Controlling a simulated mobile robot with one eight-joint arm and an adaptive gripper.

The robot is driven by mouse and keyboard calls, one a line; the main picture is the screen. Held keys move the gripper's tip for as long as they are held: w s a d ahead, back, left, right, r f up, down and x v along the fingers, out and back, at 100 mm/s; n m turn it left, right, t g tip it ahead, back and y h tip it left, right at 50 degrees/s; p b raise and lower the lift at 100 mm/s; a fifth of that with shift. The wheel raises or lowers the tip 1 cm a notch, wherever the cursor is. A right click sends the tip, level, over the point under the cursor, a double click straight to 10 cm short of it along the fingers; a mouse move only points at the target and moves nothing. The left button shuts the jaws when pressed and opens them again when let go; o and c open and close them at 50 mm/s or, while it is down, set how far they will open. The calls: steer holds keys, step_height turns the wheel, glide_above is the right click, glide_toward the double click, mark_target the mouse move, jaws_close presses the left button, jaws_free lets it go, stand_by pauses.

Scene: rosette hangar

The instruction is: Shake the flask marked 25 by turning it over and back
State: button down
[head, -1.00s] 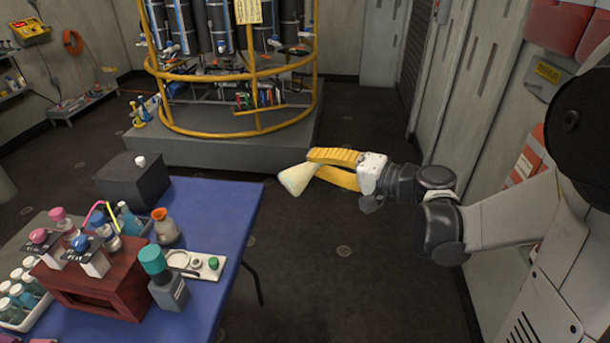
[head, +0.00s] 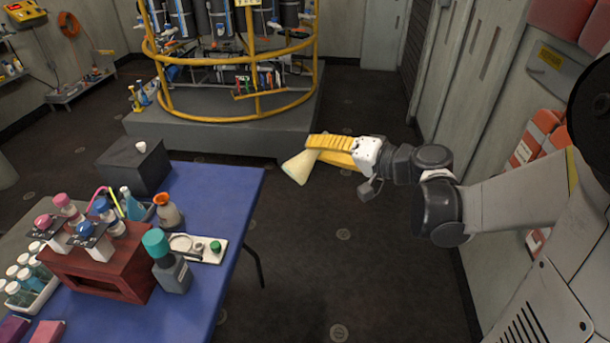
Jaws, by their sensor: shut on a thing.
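My gripper (head: 317,150), with yellow fingers, is shut on a pale yellow conical flask (head: 297,168) in the head view. The flask hangs in the air over the dark floor, to the right of the blue table's far corner. It is tilted, with its wide base toward the lower left and its narrow end at the fingers. No marking can be read on it at this size. The fingers partly hide its narrow end.
A yellow-railed rosette (head: 235,115) stands behind on a grey plinth. A wall is at right; the floor between is clear.

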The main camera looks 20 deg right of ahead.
steer(key=shift+d+f+m+y+b, duration=0.1)
steer(key=shift+f+m+y+b, duration=0.4)
steer(key=shift+m, duration=0.3)
steer(key=shift+r+m+y+b, duration=0.3)
steer(key=shift+m+b, duration=0.25)
steer(key=shift+m, duration=0.15)
steer(key=m+b, duration=0.1)
steer(key=m+t+y+b, duration=0.1)
steer(key=m+b, duration=0.1)
steer(key=shift+f, duration=0.3)
steer(key=m, duration=0.1)
steer(key=r+m+t, duration=0.1)
steer(key=m, duration=0.1)
steer(key=shift+y, duration=0.3)
